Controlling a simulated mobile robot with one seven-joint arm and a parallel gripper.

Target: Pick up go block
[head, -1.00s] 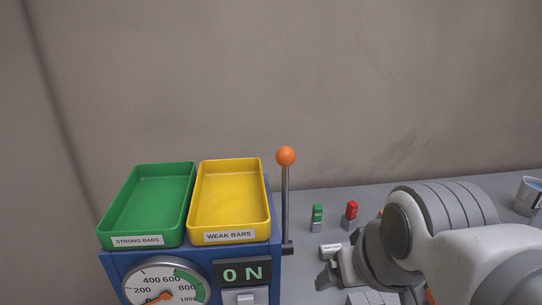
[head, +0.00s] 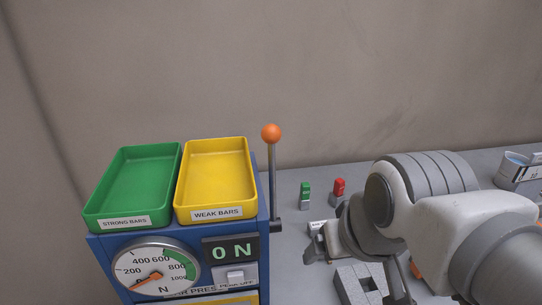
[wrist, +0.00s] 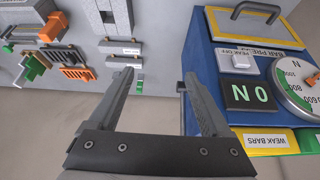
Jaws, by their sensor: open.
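A small block with a green top and grey base (head: 305,196) stands upright on the grey bench behind my gripper in the head view; its lettering is too small to read, so I cannot confirm it is the go block. A similar red-topped block (head: 339,191) stands to its right. My gripper (head: 314,248) is open and empty, low over the bench in front of both blocks. In the wrist view my gripper (wrist: 159,74) has its fingers apart, with a small green piece (wrist: 139,86) beside the left finger.
A blue machine with a lever topped by an orange ball (head: 271,134) stands at left. A green tray (head: 121,222) and yellow tray (head: 214,213) sit on it. A grey slotted block (head: 358,284) lies near my arm. Orange and green parts (wrist: 78,72) lie across the bench.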

